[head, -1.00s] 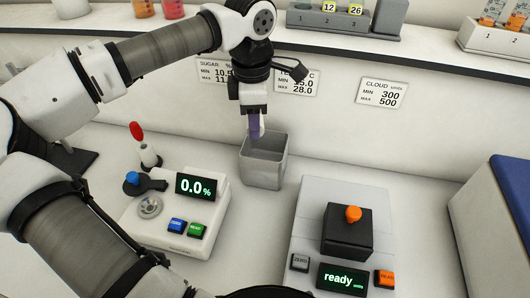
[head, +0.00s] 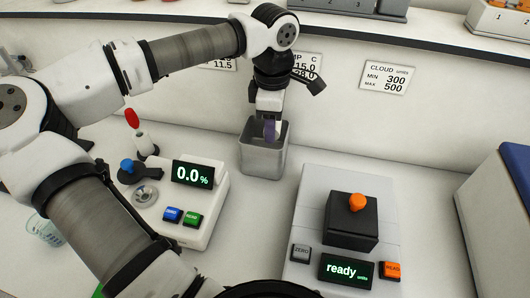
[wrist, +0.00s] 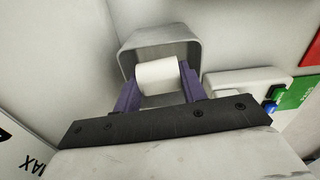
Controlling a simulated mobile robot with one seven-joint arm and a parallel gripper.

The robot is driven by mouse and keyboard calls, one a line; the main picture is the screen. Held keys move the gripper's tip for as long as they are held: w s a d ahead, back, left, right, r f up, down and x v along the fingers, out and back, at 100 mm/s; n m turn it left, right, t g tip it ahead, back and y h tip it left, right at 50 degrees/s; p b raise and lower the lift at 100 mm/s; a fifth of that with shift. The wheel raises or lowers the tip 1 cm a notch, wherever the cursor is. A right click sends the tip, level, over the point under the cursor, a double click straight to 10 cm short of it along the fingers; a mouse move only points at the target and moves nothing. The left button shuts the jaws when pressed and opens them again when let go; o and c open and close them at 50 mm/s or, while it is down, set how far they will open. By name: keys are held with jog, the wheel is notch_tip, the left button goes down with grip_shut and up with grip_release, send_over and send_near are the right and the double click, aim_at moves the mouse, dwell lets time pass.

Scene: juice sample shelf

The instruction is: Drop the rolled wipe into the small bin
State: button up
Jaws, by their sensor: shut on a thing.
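The small grey bin (head: 263,162) stands on the counter against the back wall, behind the two instruments. My gripper (head: 269,130) points down over the bin, with its purple fingertips at about the height of the bin's rim. In the wrist view my gripper (wrist: 158,84) is shut on the white rolled wipe (wrist: 158,75), which sits between the purple fingers. The bin's wall (wrist: 152,35) shows behind the wipe there. In the head view the wipe is hard to make out, and the bin's floor is hidden.
A sugar meter (head: 196,231) reading 0.0 % stands left of the bin, with a red-topped stick (head: 132,119) behind it. A cloud meter (head: 310,215) reading "ready" stands to the right. A shelf (head: 350,30) runs above.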

jog(key=o, duration=1)
jog(key=shift+r, duration=0.1)
notch_tip(320, 180, up, 14)
jog(key=shift+s+f+b, duration=0.1)
jog(key=shift+f+b, duration=0.1)
jog(key=shift+b, duration=0.85)
jog(key=shift+s, duration=0.1)
